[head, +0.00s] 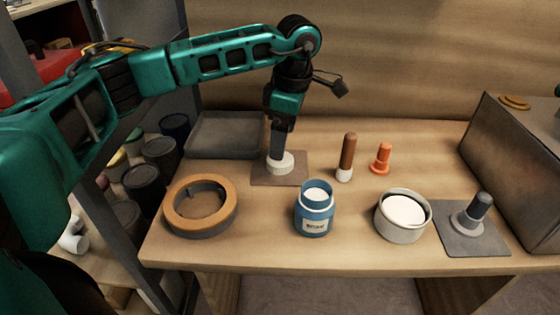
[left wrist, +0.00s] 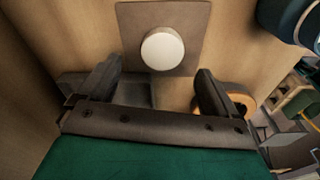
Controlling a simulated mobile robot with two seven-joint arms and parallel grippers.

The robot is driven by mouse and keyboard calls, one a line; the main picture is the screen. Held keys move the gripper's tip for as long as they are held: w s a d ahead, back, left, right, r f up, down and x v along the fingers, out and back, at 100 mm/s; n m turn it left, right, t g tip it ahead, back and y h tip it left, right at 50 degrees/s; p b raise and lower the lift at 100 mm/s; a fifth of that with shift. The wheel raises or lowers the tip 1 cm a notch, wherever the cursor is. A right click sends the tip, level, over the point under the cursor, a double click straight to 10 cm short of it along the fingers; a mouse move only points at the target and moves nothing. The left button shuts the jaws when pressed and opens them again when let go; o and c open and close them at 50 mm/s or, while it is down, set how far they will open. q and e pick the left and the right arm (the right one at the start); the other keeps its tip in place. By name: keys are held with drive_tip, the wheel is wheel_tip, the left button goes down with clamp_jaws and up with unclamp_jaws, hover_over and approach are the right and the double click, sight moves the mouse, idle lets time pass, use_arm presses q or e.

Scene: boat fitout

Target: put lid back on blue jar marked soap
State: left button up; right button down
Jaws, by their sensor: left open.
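A blue jar (head: 315,222) stands upright and open at the front middle of the bench, with pale contents inside. Its label lettering is too small to read surely. Part of a dark blue round thing, likely the jar, shows at the top right of the left wrist view (left wrist: 287,22). A round white lid (head: 280,166) lies on a brown square mat (head: 294,180) behind the jar; it also shows in the left wrist view (left wrist: 162,48). My left gripper (head: 279,152) points down just above the lid, open and empty. My right gripper is not in view.
An orange-and-grey ring (head: 201,205) lies left of the jar, with a grey tray (head: 225,135) behind it. A brown-handled tool (head: 347,157) and orange piece (head: 381,159) stand behind right. A white-filled bowl (head: 402,216), grey mat with handled piece (head: 478,243) and box (head: 520,170) are right.

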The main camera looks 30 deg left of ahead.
sight(285, 166)
use_arm(q)
drive_tip(key=f+b, duration=0.1)
drive_tip(key=f, duration=0.1)
drive_tip(key=f+b, duration=0.1)
drive_tip(key=f, duration=0.1)
drive_tip(key=shift+s+a+f, duration=0.15)
drive_tip(key=shift+s+f, duration=0.05)
drive_tip(key=shift+f, duration=0.4)
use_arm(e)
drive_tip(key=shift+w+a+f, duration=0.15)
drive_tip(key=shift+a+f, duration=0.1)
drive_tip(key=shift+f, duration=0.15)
use_arm(q)
drive_tip(key=c, duration=1.1)
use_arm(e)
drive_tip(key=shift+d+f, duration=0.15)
